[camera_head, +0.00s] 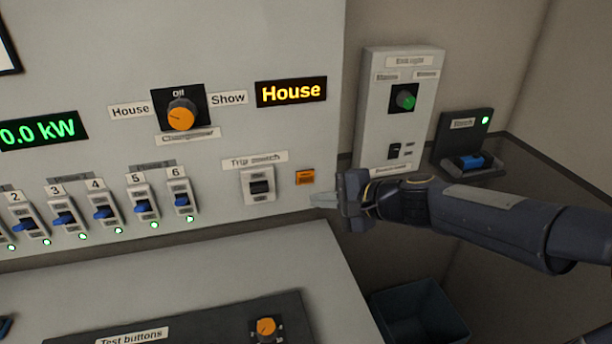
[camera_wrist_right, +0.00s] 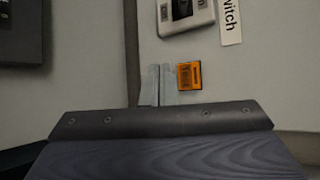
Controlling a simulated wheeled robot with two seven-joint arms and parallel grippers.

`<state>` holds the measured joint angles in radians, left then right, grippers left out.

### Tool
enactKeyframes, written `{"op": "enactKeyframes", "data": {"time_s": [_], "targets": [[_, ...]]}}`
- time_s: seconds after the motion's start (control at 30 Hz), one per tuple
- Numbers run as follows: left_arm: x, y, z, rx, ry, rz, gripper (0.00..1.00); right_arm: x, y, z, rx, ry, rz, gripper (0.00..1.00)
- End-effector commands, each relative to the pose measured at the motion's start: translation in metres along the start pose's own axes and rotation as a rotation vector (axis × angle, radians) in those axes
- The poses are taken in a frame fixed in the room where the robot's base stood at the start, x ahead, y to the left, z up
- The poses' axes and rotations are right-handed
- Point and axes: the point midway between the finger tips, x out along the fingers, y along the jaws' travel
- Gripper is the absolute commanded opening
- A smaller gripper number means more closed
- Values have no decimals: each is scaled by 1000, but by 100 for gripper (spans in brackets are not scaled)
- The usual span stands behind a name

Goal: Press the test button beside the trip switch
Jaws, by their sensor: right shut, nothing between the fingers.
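The trip switch (camera_head: 259,185) is a white-framed dark rocker on the grey panel, under its "Trip switch" label (camera_head: 255,160). The orange test button (camera_head: 305,177) is to the right of it. In the right wrist view the orange button (camera_wrist_right: 189,76) lies just right of my fingertips, and part of the trip switch (camera_wrist_right: 186,12) shows at the top. My right gripper (camera_head: 322,199) is shut and empty, with its fingertips just below and right of the button in the head view. I cannot tell whether the fingertips touch the panel. My left gripper is not in view.
Breakers with blue levers (camera_head: 140,206) line the panel on the left. An orange changeover knob (camera_head: 181,115) sits above. A side box with a green knob (camera_head: 405,99) is on the right wall. A sloped desk with a black test-button plate (camera_head: 200,325) lies below, beside a dark bin (camera_head: 420,308).

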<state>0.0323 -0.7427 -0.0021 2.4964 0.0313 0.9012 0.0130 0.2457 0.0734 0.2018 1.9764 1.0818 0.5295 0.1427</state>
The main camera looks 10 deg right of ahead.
Motion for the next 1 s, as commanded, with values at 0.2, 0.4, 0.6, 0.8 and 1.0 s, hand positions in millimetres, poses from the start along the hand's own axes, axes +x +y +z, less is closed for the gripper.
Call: {"op": "enactKeyframes", "data": {"time_s": [0.2, 0.4, 0.6, 0.8, 1.0], "targets": [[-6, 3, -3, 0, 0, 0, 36, 20, -15, -13, 0, -3, 1, 0], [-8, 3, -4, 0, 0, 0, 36, 29, -21, -20, -1, -1, 0, 0], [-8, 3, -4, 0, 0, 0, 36, 30, -22, -22, -1, 0, 0, 0], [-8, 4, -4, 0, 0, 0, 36, 30, -22, -22, -1, -1, 0, 0], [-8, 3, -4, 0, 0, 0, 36, 30, -22, -21, -1, -1, 0, 0]]}}
